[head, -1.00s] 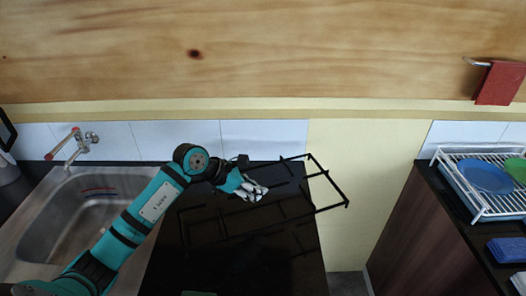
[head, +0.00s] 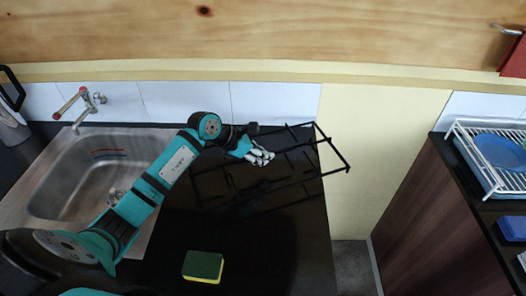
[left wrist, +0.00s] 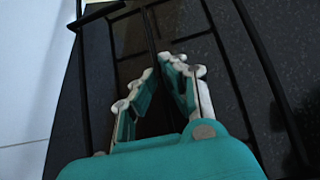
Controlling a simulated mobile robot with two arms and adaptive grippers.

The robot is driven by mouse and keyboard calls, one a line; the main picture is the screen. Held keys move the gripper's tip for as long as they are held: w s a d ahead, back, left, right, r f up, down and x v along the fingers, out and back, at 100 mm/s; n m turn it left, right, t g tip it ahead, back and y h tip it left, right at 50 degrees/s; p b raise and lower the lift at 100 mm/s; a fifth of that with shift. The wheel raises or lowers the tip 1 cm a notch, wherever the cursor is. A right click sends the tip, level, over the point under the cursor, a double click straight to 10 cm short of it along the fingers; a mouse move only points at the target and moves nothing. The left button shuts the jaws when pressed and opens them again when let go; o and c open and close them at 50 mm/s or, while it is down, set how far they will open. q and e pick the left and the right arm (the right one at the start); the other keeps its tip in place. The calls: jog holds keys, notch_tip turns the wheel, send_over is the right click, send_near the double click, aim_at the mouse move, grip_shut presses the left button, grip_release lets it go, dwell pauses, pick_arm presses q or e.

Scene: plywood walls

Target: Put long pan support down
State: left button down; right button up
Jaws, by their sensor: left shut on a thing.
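The long pan support (head: 322,174) is a black wire frame over the dark counter, at the centre right in the head view. Its right end sticks out past the counter's right edge. My left gripper (head: 262,156) is shut on one of its bars. In the left wrist view the fingers (left wrist: 160,85) close around a thin dark bar, and other bars of the support (left wrist: 262,60) run to the right. I cannot tell whether the support touches the counter or hangs just above it. My right gripper is not in view.
The dark counter (head: 280,250) has free room in front. A yellow and green sponge (head: 203,266) lies on it. A steel sink (head: 85,175) with a tap is on the left. A white dish rack (head: 495,160) with a blue plate stands at the right, beyond a floor gap.

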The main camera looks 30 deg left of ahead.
pick_arm(q)
jog(key=shift+w+f, duration=0.1)
jog(key=shift+f, duration=0.4)
jog(key=shift+f+b, duration=0.55)
jog(key=shift+b, duration=0.15)
jog(key=c, duration=1.4)
grip_release()
